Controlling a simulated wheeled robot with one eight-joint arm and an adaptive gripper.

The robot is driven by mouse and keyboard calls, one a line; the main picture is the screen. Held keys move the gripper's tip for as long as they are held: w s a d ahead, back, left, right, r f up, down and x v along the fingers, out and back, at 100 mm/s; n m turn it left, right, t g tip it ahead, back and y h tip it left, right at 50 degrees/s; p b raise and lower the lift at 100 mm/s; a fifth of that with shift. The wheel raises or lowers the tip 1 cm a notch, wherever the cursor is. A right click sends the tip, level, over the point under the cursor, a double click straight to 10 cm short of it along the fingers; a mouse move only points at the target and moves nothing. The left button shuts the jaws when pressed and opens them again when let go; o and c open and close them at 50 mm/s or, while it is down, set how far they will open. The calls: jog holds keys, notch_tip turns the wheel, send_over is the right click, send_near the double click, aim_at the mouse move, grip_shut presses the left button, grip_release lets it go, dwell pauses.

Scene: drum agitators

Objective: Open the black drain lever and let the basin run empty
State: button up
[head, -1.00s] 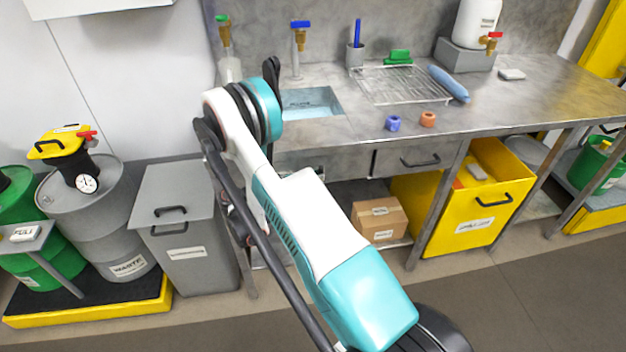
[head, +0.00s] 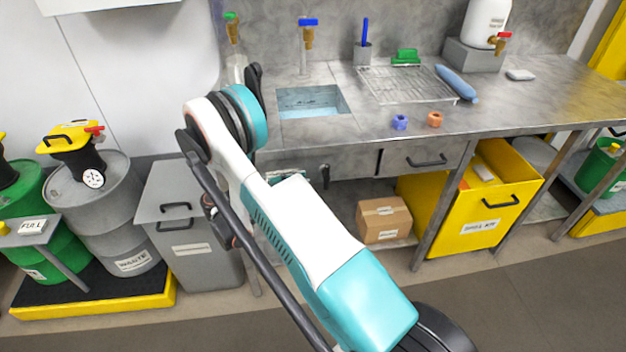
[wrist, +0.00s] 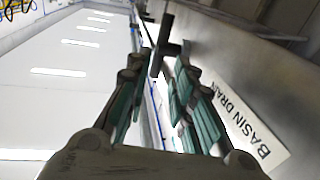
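The basin (head: 312,103) is sunk in the steel worktop and holds pale blue water. Below it, at the worktop's front, the black drain lever (head: 325,174) shows just right of my arm. In the wrist view the black lever (wrist: 165,45) stands ahead, around the gap between the fingertips, beside a panel with a "BASIN DRAIN" label (wrist: 254,128). My gripper (wrist: 157,82) is open, with its teal-padded fingers apart. I cannot tell whether either finger touches the lever. In the head view my arm hides most of the gripper.
A drawer (head: 425,158) is right of the lever. A cardboard box (head: 383,219) and a yellow bin (head: 480,220) stand under the worktop. A grey lidded bin (head: 190,255) and a waste drum (head: 105,220) stand left. The floor in front is clear.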

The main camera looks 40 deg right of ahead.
jog(key=v, duration=0.5)
jog(key=shift+w+a, duration=0.1)
jog(key=shift+a, duration=0.15)
